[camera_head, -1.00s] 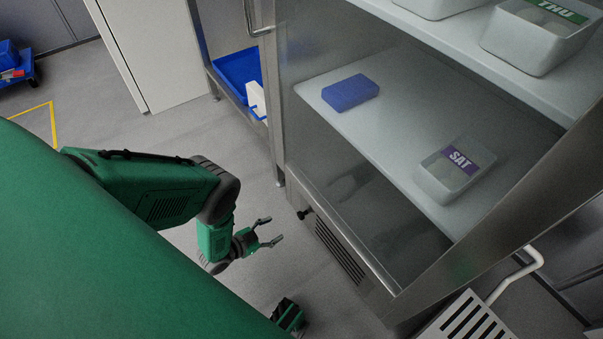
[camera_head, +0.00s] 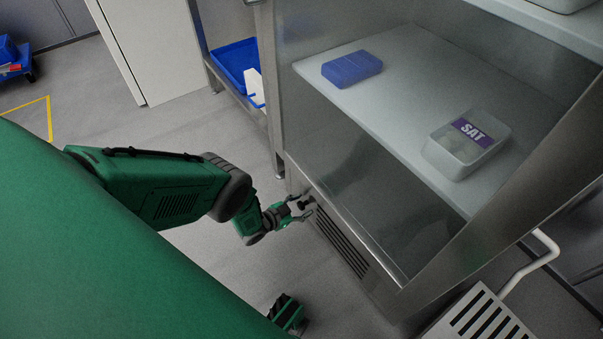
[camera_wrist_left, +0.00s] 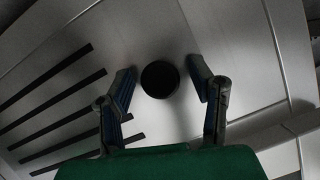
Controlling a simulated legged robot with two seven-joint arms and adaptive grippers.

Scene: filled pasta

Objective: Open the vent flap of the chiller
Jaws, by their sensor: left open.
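The chiller (camera_head: 281,110) is a steel cabinet with shelves, standing open on the right of the head view. Its vent flap (camera_head: 337,238) is a low front panel with dark slots. A black knob (camera_head: 304,203) sticks out near the flap's left end. In the left wrist view the round black knob (camera_wrist_left: 159,79) lies between my open fingers, and the slots of the vent flap (camera_wrist_left: 60,100) are at the left. My left gripper (camera_head: 304,208) is open at the knob, with a gap on both sides in the wrist view. The flap looks closed.
A tub marked SAT (camera_head: 462,155) and a blue block (camera_head: 352,69) sit on a chiller shelf above. A slotted white panel with a handle (camera_head: 480,318) stands at the lower right. A blue tray (camera_head: 236,62) is on a rack at the left. The floor is clear around my arm.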

